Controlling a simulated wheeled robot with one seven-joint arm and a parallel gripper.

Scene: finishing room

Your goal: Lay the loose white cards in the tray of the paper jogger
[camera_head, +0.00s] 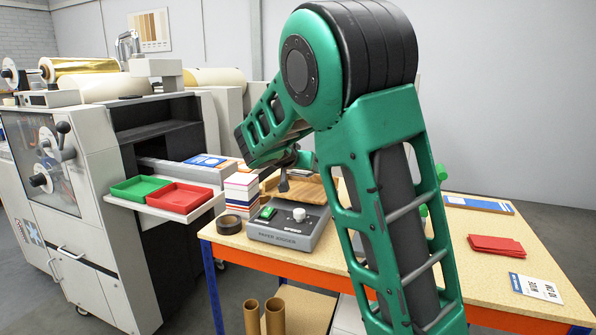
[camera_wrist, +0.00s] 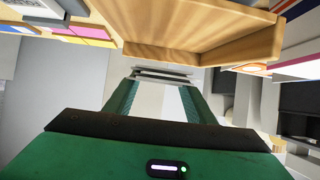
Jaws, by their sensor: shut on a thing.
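The paper jogger (camera_head: 290,234) is a grey box with a green switch and a white knob, standing on the table. Its wooden tray (camera_head: 312,190) sits on top, partly hidden behind my arm and gripper. In the wrist view the tray (camera_wrist: 205,38) fills the upper part. My gripper (camera_head: 283,184) is at the tray's left side in the head view. In the wrist view my gripper (camera_wrist: 160,85) is shut on a thin white stack, seemingly the white cards (camera_wrist: 160,73), close to the tray's wooden edge. I cannot tell whether they touch. The head view does not show the cards clearly.
Red cards (camera_head: 496,245) and a printed sign (camera_head: 535,288) lie at the table's right. Green (camera_head: 141,188) and red (camera_head: 180,198) trays sit on the machine's shelf.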

